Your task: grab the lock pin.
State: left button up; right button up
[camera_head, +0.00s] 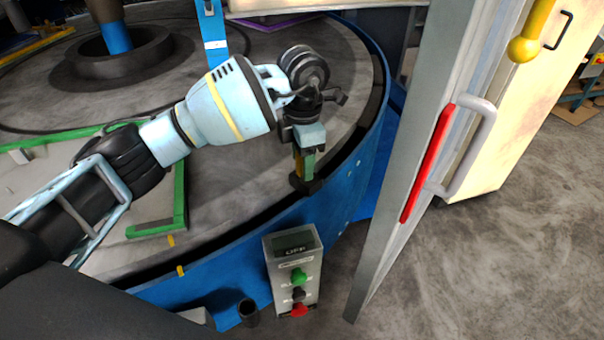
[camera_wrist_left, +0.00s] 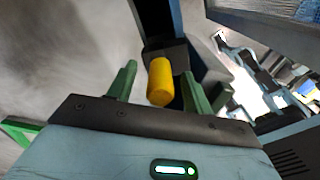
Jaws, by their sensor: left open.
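The lock pin looks to be the yellow cylinder (camera_wrist_left: 160,82) in the left wrist view. It sits between the two green fingers of my left gripper (camera_wrist_left: 158,92), with a visible gap on each side. A dark block (camera_wrist_left: 168,48) is just beyond it. In the head view my left gripper (camera_head: 305,166) points down at the rim of the round table, and a bit of yellow (camera_head: 298,163) shows beside its fingers. The gripper is open and partly hides the pin there. My right gripper is not in view.
The round grey table (camera_head: 235,195) has a blue outer wall (camera_head: 355,178). A control box (camera_head: 293,268) with green, black and red buttons stands in front. A grey post with a red strip (camera_head: 425,165) and handle is to the right. Grey floor (camera_head: 500,270) beyond it is clear.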

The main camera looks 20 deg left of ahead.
pick_arm(q)
jog(key=shift+f, duration=0.25)
grip_shut()
jog(key=shift+r, duration=0.15)
